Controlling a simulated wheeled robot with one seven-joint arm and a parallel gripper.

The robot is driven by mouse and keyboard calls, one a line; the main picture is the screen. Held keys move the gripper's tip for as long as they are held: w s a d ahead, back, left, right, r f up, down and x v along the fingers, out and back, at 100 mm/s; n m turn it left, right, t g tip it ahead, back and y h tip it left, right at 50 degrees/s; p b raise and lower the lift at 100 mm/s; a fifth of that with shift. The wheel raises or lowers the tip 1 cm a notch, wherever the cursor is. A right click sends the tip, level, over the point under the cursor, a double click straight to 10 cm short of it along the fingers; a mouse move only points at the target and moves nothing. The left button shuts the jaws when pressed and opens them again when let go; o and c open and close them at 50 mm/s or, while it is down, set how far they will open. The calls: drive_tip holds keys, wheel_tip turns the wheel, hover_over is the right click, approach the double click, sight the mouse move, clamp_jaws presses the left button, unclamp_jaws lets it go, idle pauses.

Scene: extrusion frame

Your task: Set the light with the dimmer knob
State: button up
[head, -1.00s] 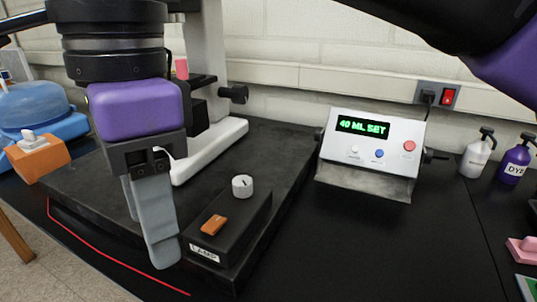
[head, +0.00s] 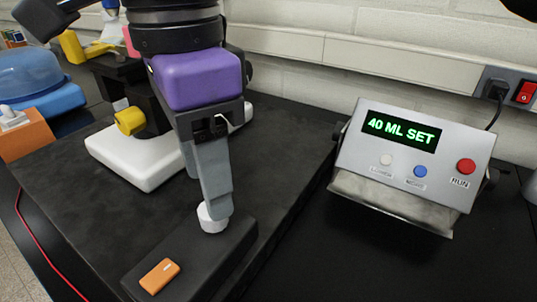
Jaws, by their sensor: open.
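The white round dimmer knob (head: 213,219) stands on top of the black lamp box (head: 206,254). An orange rocker switch (head: 160,275) sits on the same box, nearer to me. My gripper (head: 208,203) is open and points down at the knob, with its grey fingers at the knob's upper part. The near finger covers part of the knob and most of the far finger. I cannot tell whether the fingers touch the knob. The lamp itself cannot be made out.
A metal control box (head: 410,165) reading "40 ML SET" stands at the right, with white, blue and red buttons. A white stand base with a yellow knob (head: 130,121) is behind my gripper at the left. A red wall switch (head: 524,92) is at the far right. Bare black bench lies at lower right.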

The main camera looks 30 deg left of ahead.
drive_tip(key=shift+f, duration=2.1)
drive_tip(key=shift+c, duration=0.4)
clamp_jaws()
